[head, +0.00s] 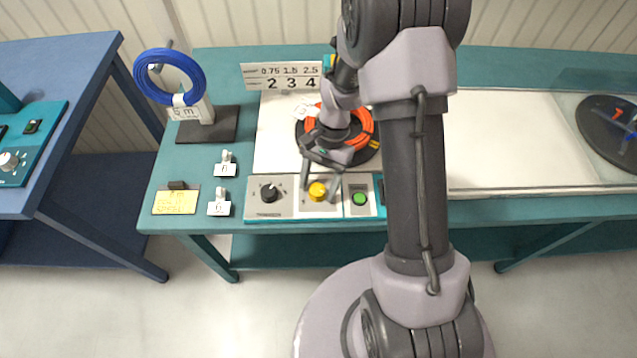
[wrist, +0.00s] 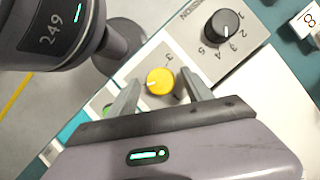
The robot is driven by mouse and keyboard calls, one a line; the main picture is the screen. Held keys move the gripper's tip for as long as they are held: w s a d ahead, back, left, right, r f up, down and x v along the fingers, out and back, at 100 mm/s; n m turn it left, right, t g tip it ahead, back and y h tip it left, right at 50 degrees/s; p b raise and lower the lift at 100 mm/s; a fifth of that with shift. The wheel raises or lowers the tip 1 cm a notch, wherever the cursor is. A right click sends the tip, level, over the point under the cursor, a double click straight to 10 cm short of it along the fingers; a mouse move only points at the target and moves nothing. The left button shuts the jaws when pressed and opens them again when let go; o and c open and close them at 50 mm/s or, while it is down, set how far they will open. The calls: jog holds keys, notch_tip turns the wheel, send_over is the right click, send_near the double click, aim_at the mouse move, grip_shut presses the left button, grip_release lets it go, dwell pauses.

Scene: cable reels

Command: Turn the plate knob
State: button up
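The control panel has a yellow knob (head: 317,191) in its middle section and a black knob (head: 269,193) to the left. I cannot read which one is labelled plate. My gripper (head: 319,184) points down over the yellow knob. In the wrist view, the open fingers (wrist: 160,84) stand on either side of the yellow knob (wrist: 160,81), with small visible gaps. Its pale pointer mark faces left in that view, and a 3 shows beside it. The black knob (wrist: 222,25) has a numbered dial and stands clear of the fingers.
A green button (head: 359,199) sits right of the yellow knob. An orange cable coil (head: 366,124) lies on a dark round plate behind the gripper. A blue coil (head: 170,72) hangs on a stand at left. Small numbered tags (head: 219,206) and a yellow note (head: 175,202) lie nearby.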

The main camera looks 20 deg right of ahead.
jog(key=shift+r, duration=0.1)
jog(key=p+v, duration=0.6)
jog(key=v, duration=1.1)
jog(key=shift+w+r, duration=0.1)
jog(key=s+a+r+n+t+h+b, duration=0.1)
jog(key=s+a+r+n+t+b, duration=0.15)
jog(key=r, duration=0.45)
jog(key=s+a+r+n+t+b, duration=0.1)
jog(key=s+a+r+t, duration=0.1)
jog(key=s, duration=0.5)
jog(key=s+a+r+n+t+b, duration=0.1)
jog(key=s+a+r+t, duration=0.2)
jog(key=s, duration=0.5)
jog(key=shift+s+a+n+t+b, duration=0.15)
jog(key=shift+a+n+t+b, duration=0.25)
jog(key=shift+a+t, duration=0.4)
